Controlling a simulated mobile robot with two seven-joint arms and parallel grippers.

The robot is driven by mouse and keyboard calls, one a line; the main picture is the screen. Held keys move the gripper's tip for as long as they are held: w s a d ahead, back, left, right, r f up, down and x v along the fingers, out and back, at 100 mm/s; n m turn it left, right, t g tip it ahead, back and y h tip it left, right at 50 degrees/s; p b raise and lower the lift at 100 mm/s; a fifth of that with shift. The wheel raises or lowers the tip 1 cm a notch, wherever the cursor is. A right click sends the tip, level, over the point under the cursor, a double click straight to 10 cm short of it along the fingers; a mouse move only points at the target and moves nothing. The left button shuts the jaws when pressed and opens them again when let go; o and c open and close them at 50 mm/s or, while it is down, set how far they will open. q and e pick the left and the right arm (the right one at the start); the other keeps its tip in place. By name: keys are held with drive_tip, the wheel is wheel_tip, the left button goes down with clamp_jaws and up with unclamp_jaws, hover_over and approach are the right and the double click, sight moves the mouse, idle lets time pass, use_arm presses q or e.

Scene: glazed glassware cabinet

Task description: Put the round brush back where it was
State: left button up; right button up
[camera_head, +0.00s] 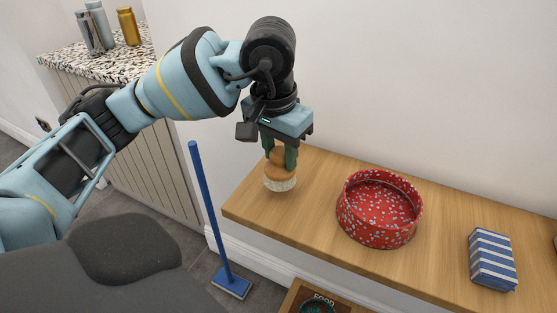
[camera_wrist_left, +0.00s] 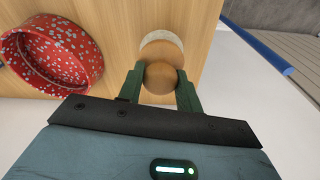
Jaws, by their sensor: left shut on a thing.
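The round brush (camera_head: 280,178) has a wooden knob and body with pale bristles underneath. It is upright at the left end of the wooden shelf top (camera_head: 305,222). My left gripper (camera_head: 281,154) points down and is shut on the brush's knob. In the left wrist view the knob (camera_wrist_left: 160,77) sits between the two green fingers (camera_wrist_left: 161,92), with the brush body beyond it. I cannot tell whether the bristles touch the wood. My right gripper is not in view.
A red speckled bowl (camera_head: 380,210) stands right of the brush, apart from it. A blue-striped stack (camera_head: 492,259) lies further right. A blue broom (camera_head: 215,225) leans left of the shelf. A crate (camera_head: 320,300) is below in front. Bare wood surrounds the brush.

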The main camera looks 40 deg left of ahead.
sight(279, 162)
use_arm(q)
drive_tip(key=shift+w+a, duration=0.15)
drive_tip(key=shift+a, duration=0.05)
drive_tip(key=f, duration=0.2)
drive_tip(key=shift+w+a+f, duration=0.25)
drive_tip(key=shift+a+f, duration=0.1)
drive_tip(key=shift+f, duration=0.45)
drive_tip(key=shift+f, duration=0.15)
drive_tip(key=shift+f, duration=0.1)
drive_tip(key=o, duration=0.9)
drive_tip(key=shift+r, duration=0.2)
drive_tip(key=r, duration=0.4)
drive_tip(key=s+r+p, duration=0.1)
drive_tip(key=r, duration=0.7)
drive_tip(key=shift+s, duration=0.25)
